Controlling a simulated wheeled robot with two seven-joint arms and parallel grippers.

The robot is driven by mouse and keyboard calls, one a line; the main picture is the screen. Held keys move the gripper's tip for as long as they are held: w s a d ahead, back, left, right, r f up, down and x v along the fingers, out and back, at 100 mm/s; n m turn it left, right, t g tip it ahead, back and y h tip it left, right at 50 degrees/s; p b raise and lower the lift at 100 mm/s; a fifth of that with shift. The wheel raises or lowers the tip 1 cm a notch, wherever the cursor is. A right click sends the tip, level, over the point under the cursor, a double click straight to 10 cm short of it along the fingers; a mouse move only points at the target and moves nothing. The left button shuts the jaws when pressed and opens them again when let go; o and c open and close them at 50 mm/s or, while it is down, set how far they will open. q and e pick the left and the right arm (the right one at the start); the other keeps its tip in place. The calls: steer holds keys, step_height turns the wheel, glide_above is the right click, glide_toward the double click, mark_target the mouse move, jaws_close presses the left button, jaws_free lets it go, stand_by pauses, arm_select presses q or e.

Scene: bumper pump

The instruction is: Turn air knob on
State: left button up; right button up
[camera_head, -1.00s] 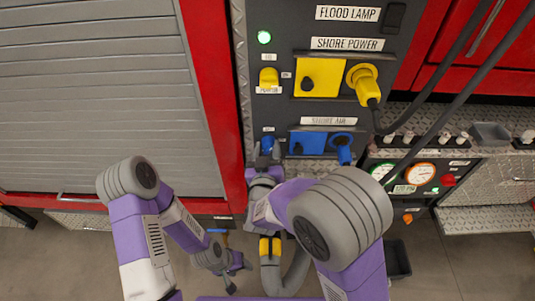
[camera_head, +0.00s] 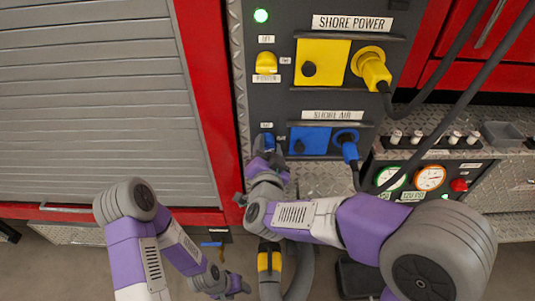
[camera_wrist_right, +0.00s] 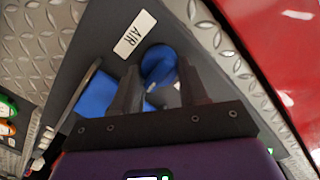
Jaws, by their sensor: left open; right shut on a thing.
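The blue air knob (camera_head: 264,139) is at the lower left of the dark panel, left of the blue shore air cover. In the right wrist view the knob (camera_wrist_right: 158,66) shows between the fingers, beside the white AIR label (camera_wrist_right: 134,34). My right gripper (camera_head: 269,155) is at the knob and shut on it; its fingers (camera_wrist_right: 158,88) stand on either side and hide part of it. The knob's exact angle is hard to tell. My left gripper (camera_head: 240,287) is low, near the floor, open and away from the panel.
The yellow power knob (camera_head: 266,64) sits above, with the yellow plug (camera_head: 372,70) and its cable to the right. The blue shore air plug (camera_head: 348,146) is right of the blue cover (camera_head: 309,141). Gauges (camera_head: 430,178) are at the lower right. A hose (camera_head: 300,270) hangs below.

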steer(key=shift+m+b, duration=0.6)
steer(key=shift+m, duration=0.1)
steer(key=o, duration=1)
steer(key=shift+s, duration=0.1)
steer(key=s, duration=0.2)
steer(key=s+p, duration=0.1)
steer(key=s, duration=0.4)
steer(key=shift+s+r+p, duration=0.2)
steer(key=shift+r+p, duration=0.1)
